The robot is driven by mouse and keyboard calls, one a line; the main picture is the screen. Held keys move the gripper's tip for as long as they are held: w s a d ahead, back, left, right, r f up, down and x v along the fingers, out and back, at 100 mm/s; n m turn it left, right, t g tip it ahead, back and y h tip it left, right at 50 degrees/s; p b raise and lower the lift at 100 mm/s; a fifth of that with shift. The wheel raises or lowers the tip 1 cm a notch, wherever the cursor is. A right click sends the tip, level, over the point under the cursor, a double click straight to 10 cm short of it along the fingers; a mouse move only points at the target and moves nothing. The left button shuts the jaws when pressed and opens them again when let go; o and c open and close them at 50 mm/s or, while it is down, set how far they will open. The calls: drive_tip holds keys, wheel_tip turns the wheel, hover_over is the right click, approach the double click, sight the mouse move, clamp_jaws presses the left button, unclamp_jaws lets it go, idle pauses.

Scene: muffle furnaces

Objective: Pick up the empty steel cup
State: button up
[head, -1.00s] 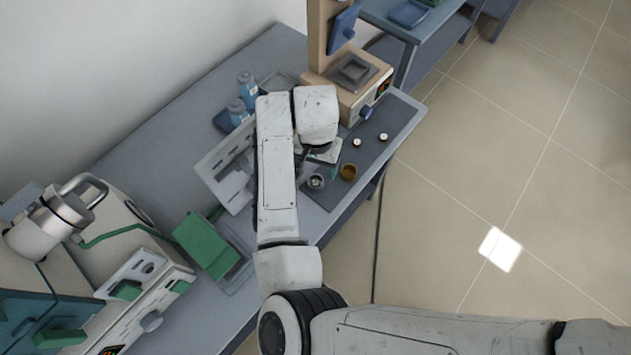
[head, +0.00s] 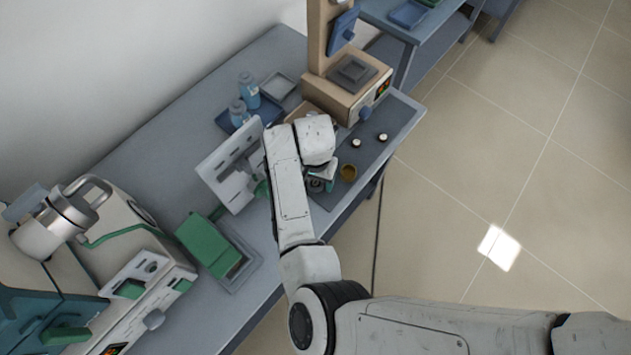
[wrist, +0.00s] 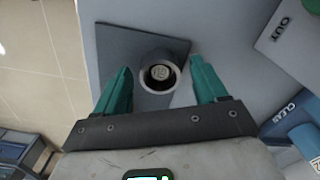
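The steel cup (wrist: 147,78) is a small round grey cup on a dark mat (wrist: 112,42). In the wrist view I look down into it; a pale disc with a marking shows at its dark bottom. My gripper (wrist: 161,67) is open, with one teal finger on each side of the cup and visible gaps between. In the head view the steel cup (head: 316,185) is partly covered by my gripper.
A white upright panel (head: 222,165) is left of my arm. In the wrist view, a panel marked OUT (wrist: 290,35) is at right.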

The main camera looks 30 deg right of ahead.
drive_tip(key=c, duration=1.1)
drive_tip(key=shift+r, duration=0.1)
